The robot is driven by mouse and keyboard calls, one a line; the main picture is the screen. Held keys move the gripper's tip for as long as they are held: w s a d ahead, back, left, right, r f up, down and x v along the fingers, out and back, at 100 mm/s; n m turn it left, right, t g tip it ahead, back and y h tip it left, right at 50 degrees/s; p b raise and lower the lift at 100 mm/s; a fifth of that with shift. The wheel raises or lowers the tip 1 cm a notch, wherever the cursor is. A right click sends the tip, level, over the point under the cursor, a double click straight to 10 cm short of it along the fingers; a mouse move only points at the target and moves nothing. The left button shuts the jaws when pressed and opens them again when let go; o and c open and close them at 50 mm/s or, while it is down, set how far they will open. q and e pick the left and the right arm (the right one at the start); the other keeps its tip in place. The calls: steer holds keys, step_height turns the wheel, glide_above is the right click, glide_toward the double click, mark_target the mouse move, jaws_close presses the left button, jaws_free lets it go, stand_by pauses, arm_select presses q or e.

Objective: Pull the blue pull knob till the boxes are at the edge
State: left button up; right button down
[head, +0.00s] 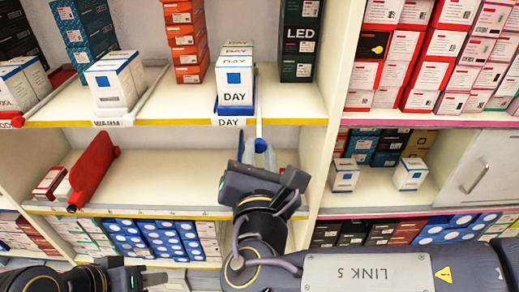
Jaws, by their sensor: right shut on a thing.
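The white and blue DAY boxes (236,88) stand in a short row on the upper middle shelf, with the front box at the shelf's front edge above a blue DAY label. A pale rod runs along their right side. The blue pull knob (261,144) is at its front end, below the shelf edge. My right gripper (260,157) is shut on the knob, which is partly hidden between the fingers. My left gripper (148,276) is low at the bottom left, away from the boxes, and its finger opening is unclear.
The upper shelf (180,106) has bare room on both sides of the DAY boxes. Other white boxes (115,82) stand to the left. A red pusher (94,168) sits on the lower shelf (165,178). An upright divider (331,70) stands to the right.

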steer(key=c, duration=1.2)
jaws_free()
steer(key=shift+c, duration=0.2)
steer(key=s, duration=0.7)
steer(key=shift+s+b, duration=0.4)
steer(key=shift+b, duration=0.05)
steer(key=shift+w+d, duration=0.1)
